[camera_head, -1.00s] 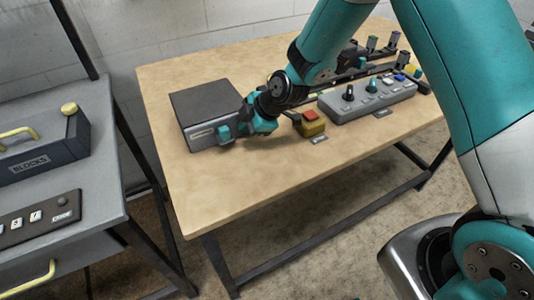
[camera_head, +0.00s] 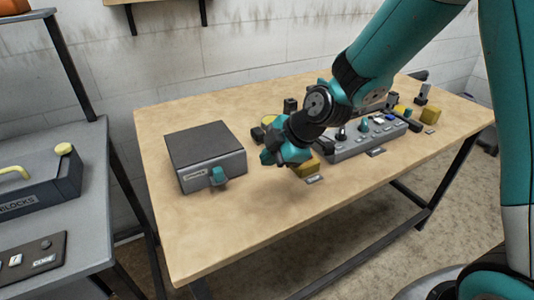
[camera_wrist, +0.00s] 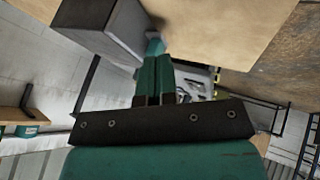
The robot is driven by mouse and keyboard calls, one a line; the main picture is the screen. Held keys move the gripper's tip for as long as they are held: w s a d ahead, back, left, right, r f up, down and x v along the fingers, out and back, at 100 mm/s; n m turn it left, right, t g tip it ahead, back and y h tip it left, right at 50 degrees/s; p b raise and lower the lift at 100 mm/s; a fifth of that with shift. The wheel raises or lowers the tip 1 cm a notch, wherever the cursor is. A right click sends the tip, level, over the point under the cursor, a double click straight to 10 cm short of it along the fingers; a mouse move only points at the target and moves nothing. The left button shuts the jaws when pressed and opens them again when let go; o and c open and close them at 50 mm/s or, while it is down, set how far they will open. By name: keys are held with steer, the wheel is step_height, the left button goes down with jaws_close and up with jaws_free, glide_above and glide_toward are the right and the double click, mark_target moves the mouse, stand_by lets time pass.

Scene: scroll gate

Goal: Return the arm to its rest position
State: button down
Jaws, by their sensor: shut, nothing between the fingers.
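My gripper (camera_head: 272,155) hangs over the wooden table, just right of the dark grey box, at the end of my teal arm. In the wrist view the two teal fingers (camera_wrist: 156,62) lie side by side, shut and empty. The dark grey box (camera_head: 207,158) sits at the table's left and has a teal knob (camera_head: 218,175) on its front. The gripper is apart from this knob. The box also shows at the top of the wrist view (camera_wrist: 112,28).
The wooden table (camera_head: 270,225) is bare in front. A grey control panel (camera_head: 365,139) with knobs and buttons, and a yellow block (camera_head: 308,165), sit behind and right of the gripper. A grey bench (camera_head: 75,235) with a dark case (camera_head: 45,190) stands at the left.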

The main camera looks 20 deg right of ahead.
steer(key=s+r+m+g, duration=0.1)
steer(key=s+r+m, duration=0.3)
steer(key=s, duration=0.3)
steer(key=s+r+m+g+h, duration=0.1)
steer(key=s+r+m, duration=0.3)
steer(key=s, duration=0.4)
steer(key=s+r+m+g, duration=0.2)
steer(key=s+r+m, duration=0.2)
steer(key=s, duration=0.4)
steer(key=shift+s+g+h, duration=0.2)
steer(key=shift+g+h, duration=0.1)
steer(key=shift+a, duration=0.1)
